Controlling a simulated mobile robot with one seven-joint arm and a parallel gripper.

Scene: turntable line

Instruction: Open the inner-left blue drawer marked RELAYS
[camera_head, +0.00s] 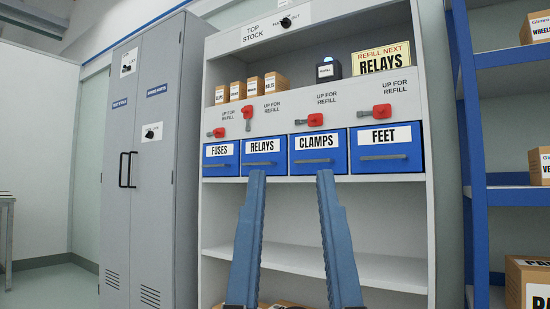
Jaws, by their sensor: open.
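The blue RELAYS drawer (265,157) sits second from the left in a row of blue drawers on the white shelf unit. It is closed, its front level with the others, with a dark bar handle (259,164) below its label. The red lever (248,113) above it stands upright, while the other red levers lie sideways. My gripper (291,177) is open and empty in front of the shelf unit. Its left blue finger tip overlaps the lower edge of the RELAYS drawer in the picture, and its right one is below the CLAMPS drawer. I cannot tell how far off they are.
The FUSES drawer (221,157), CLAMPS drawer (319,154) and FEET drawer (385,150) flank it, all closed. A yellow sign (381,59) reads "REFILL NEXT RELAYS". Grey lockers (150,180) stand at left and a blue rack (476,200) at right.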

